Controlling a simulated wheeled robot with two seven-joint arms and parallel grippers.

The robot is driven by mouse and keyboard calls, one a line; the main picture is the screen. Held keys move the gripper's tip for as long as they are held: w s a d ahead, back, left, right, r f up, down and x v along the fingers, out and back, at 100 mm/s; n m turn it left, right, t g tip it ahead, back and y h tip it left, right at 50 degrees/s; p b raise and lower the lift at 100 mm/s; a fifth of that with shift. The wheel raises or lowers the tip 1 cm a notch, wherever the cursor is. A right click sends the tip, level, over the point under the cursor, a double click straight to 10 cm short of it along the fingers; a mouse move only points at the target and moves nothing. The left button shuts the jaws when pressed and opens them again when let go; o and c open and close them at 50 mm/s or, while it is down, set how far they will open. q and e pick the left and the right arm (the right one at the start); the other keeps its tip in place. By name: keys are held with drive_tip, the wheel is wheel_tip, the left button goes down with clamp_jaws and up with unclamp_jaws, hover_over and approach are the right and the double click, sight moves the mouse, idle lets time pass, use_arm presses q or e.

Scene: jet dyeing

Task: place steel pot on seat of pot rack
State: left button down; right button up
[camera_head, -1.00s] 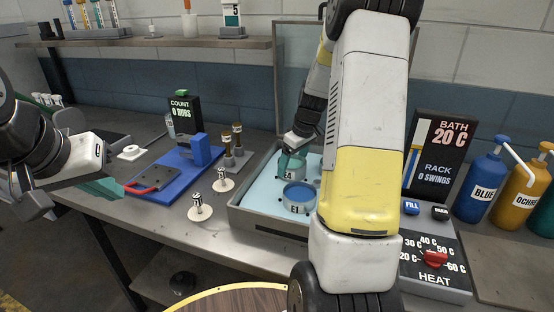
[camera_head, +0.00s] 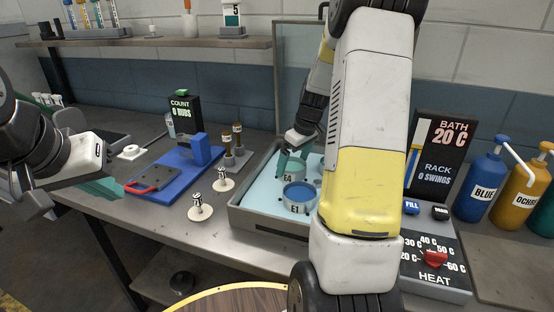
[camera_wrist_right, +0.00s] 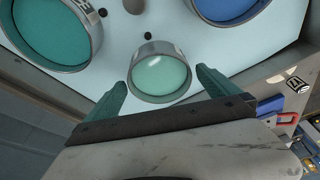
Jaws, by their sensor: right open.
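My right gripper (camera_head: 291,160) reaches down into the bath at the steel pot labelled E4 (camera_head: 288,179). In the right wrist view, its open teal fingers (camera_wrist_right: 164,88) stand on either side of a small steel pot with pale green liquid (camera_wrist_right: 160,72), with a gap visible on each side. The pot rack's pale blue top (camera_head: 258,198) lies in the bath and has dark holes. A steel pot labelled E1 with blue liquid (camera_head: 298,197) stands in front of E4. My left gripper (camera_head: 105,187) hangs at the left near the table edge; its jaw opening is unclear.
The bath's metal rim (camera_head: 262,225) surrounds the rack. A blue stand (camera_head: 175,170) with a red-handled plate and two small metal pieces stand left of it. The heat control box (camera_head: 435,265) and dye bottles (camera_head: 484,185) stand right. My right arm hides part of the bath.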

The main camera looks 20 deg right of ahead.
drive_tip(key=v, duration=1)
drive_tip(key=s+a+r+m+t, duration=0.2)
drive_tip(key=s+a+r+m, duration=0.1)
drive_tip(key=s+a+r, duration=0.6)
drive_tip(key=s+a+m, duration=0.1)
drive_tip(key=s+a, duration=0.2)
drive_tip(key=s, duration=0.4)
drive_tip(key=s+a+m+t, duration=0.1)
drive_tip(key=s+a, duration=0.2)
drive_tip(key=s, duration=0.4)
drive_tip(key=shift+a+f+m+y, duration=0.3)
drive_tip(key=shift+a+f, duration=0.05)
drive_tip(key=shift+f, duration=0.05)
